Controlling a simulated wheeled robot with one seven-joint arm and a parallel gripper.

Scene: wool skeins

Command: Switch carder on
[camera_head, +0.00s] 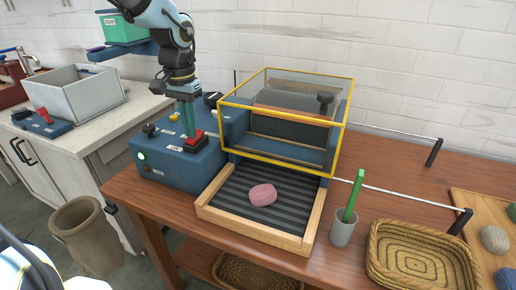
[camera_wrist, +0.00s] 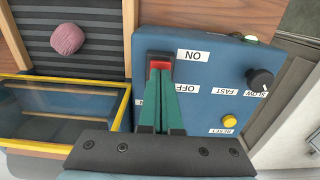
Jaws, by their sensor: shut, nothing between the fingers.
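The carder's blue control box (camera_head: 180,168) stands on the wooden table; it also shows in the wrist view (camera_wrist: 215,75). Its red switch (camera_wrist: 160,63) in a dark housing is beside the ON label (camera_wrist: 189,55); the OFF label (camera_wrist: 187,89) is nearer my wrist. My gripper (camera_head: 193,134) points down at the switch with its green fingers shut and empty. In the wrist view the fingertips (camera_wrist: 160,72) are at the red part and partly hide it; I cannot tell whether they touch.
A yellow-framed clear guard (camera_head: 280,155) covers the carder drum. A pink wool skein (camera_head: 263,194) lies on the black feed belt. The box also has a SLOW/FAST knob (camera_wrist: 260,78) and yellow RESET button (camera_wrist: 229,120). A cup (camera_head: 343,232) and wicker basket (camera_head: 380,265) stand right.

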